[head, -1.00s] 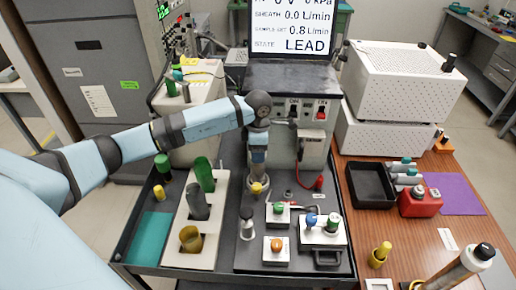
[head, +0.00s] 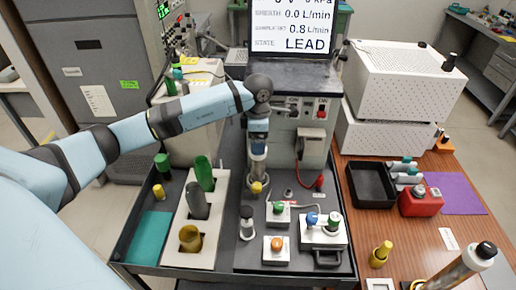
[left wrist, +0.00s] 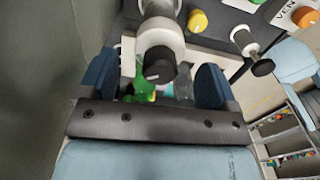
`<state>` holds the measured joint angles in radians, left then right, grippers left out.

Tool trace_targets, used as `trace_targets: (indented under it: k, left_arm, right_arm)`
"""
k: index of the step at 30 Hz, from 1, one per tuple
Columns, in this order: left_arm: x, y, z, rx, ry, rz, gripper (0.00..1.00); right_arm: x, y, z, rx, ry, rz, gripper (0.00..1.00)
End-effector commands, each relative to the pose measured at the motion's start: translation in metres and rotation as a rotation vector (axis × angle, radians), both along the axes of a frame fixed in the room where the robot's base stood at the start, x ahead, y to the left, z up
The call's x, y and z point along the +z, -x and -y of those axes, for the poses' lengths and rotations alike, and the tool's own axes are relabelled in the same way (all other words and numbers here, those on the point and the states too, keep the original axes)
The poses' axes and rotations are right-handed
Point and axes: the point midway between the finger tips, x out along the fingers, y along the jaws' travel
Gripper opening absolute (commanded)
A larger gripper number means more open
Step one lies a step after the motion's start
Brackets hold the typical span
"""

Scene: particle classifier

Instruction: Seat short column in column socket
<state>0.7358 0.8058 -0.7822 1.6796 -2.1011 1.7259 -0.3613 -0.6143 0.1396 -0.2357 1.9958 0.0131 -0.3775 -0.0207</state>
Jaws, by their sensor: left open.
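A silvery short column (head: 258,160) stands upright at the back of the dark cart top, directly below my left gripper (head: 257,132). Its foot is partly hidden behind a yellow knob (head: 257,188), so I cannot tell how deep it sits in the column socket. In the left wrist view a white and grey column with a black top (left wrist: 160,45) lies between the two blue fingers of my left gripper (left wrist: 150,85). The fingers are spread, with gaps on both sides of the column. My right gripper is not in view.
A pale rack (head: 180,258) with green, grey and amber cylinders stands to the left. A black and white post (head: 247,224) and white boxes with green (head: 278,208) and orange knobs (head: 277,244) stand in front. The instrument panel (head: 300,100) is close behind.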

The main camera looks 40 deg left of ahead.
Motion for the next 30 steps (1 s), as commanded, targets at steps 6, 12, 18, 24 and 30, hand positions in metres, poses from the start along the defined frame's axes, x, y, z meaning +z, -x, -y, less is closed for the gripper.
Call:
trace_targets:
  k: [6,12,18,24,30]
  left_arm:
    - [0.047,-0.001,0.000,-0.001,-0.001,0.004,0.84]
    - [0.073,0.000,0.000,0.000,0.000,0.001,0.84]
    - [0.081,0.000,0.000,0.000,-0.001,0.001,0.84]
    - [0.081,0.000,0.000,0.000,0.000,0.000,0.84]
    - [0.080,0.000,0.000,0.000,0.000,0.000,0.84]
  right_arm:
    - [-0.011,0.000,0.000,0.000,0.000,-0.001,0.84]
    - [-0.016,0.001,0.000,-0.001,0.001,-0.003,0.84]
    - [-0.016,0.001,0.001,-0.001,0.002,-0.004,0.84]
    - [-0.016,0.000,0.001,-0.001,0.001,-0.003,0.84]
    - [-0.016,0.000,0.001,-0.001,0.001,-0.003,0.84]
